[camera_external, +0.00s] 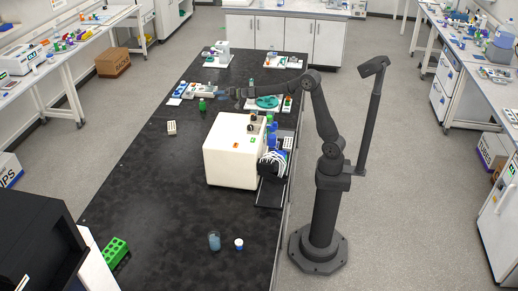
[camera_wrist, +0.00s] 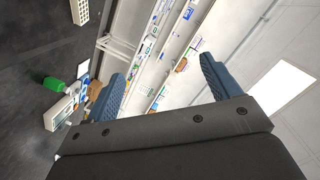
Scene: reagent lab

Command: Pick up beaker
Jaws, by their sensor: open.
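The beaker is not in the wrist view.
A large white instrument (camera_external: 230,155) stands mid-bench between my gripper and the beaker. A green rack (camera_external: 115,252) sits at the front left. A green bottle (camera_external: 202,105) stands near my gripper and also shows in the wrist view (camera_wrist: 53,84).

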